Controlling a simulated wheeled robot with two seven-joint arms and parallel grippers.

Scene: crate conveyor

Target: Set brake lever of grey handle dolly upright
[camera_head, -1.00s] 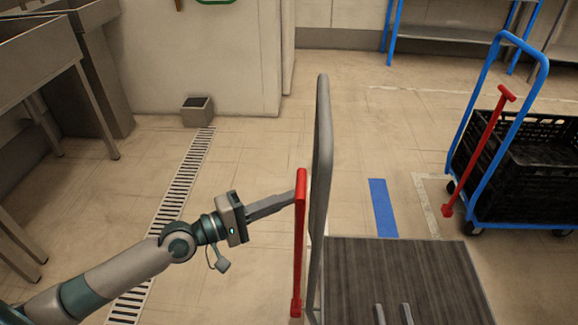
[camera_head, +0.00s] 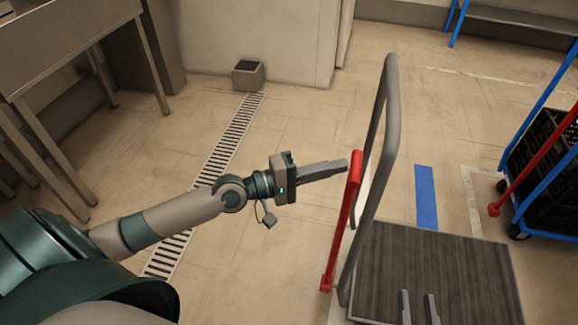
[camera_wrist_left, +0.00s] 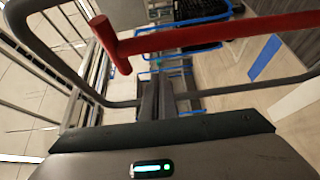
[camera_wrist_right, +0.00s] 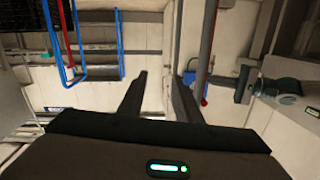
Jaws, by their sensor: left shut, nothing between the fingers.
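A blue-handled dolly (camera_head: 548,130) with a black crate (camera_head: 540,135) and its own red lever stands at the right. A steel table (camera_head: 70,45) is at the left. A floor drain (camera_head: 215,160) and a small grey box (camera_head: 248,75) lie beyond my left arm. Floor between the dollies is clear.

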